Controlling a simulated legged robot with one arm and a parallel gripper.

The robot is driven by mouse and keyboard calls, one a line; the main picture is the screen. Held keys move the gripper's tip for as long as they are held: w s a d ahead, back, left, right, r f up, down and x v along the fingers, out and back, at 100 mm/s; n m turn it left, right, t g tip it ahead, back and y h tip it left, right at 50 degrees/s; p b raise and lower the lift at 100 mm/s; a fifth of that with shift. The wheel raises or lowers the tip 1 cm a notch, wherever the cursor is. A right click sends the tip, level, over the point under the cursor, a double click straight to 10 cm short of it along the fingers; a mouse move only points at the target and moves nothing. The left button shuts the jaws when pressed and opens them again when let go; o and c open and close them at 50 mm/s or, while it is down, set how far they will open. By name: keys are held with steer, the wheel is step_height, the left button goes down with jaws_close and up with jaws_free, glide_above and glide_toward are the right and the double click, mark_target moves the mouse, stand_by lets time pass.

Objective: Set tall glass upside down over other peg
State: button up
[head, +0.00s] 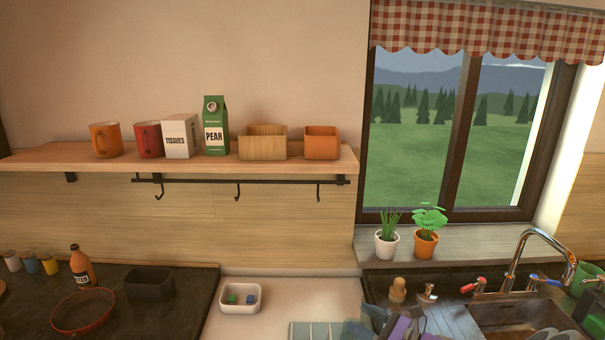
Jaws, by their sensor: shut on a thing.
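My gripper (402,327), purple and grey, shows only in part at the bottom edge of the head view, right of centre. It is shut on a bluish thing (374,315) that looks like the tall glass. The frame edge cuts this off, so its full shape and which way up it is cannot be told. No peg can be made out clearly; the area below my gripper is out of view.
A striped cloth (312,331) and a white tray (240,298) with small blocks lie left of my gripper. A wooden-topped brush (398,290), a tap (540,240) and the sink (510,318) are behind and right. Potted plants (426,243) stand on the sill.

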mark_target(381, 330)
steer(key=v, duration=0.2)
steer(key=p+v, duration=0.1)
steer(key=v, duration=0.1)
steer(key=shift+s+r, duration=0.2)
steer(key=shift+s, duration=0.25)
steer(key=s+d+n+b, duration=0.2)
steer(key=s+d+n, duration=0.3)
steer(key=s, duration=0.4)
steer(key=s+d+n+b, duration=0.3)
steer(key=s+d+n, duration=0.2)
steer(key=s+n, duration=0.2)
steer(key=s, duration=0.2)
steer(key=shift+s, duration=0.3)
